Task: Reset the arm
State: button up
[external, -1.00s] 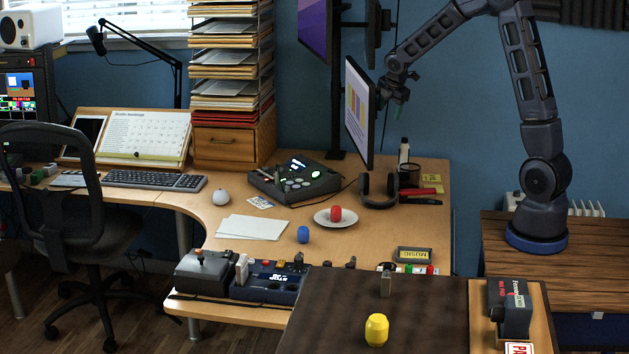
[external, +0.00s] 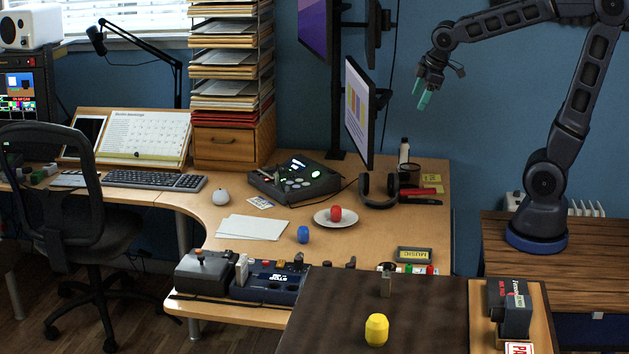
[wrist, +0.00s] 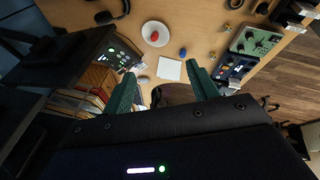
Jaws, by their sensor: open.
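My gripper (external: 422,98) hangs in the air at the upper right of the external view, in front of the blue wall and right of the tilted monitor. Its green fingers are apart with nothing between them. In the wrist view my gripper (wrist: 160,85) shows both green fingers spread wide, with the desk far below. My arm is bent, rising from its blue base ring on the wooden bench at the right.
The monitor (external: 359,112) stands left of my gripper. The desk (external: 270,200) holds a white plate (external: 322,221) with a red object (external: 336,213), a blue object (external: 303,234) and headphones (external: 378,190). A yellow object (external: 376,329) stands on the dark front surface. Wall space around my gripper is free.

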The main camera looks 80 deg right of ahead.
jog(key=s+a+m+y, duration=0.2)
jog(key=s+a+m, duration=0.1)
jog(key=s+a, duration=1)
jog(key=shift+s+m+t, duration=0.3)
jog(key=shift+s, duration=0.55)
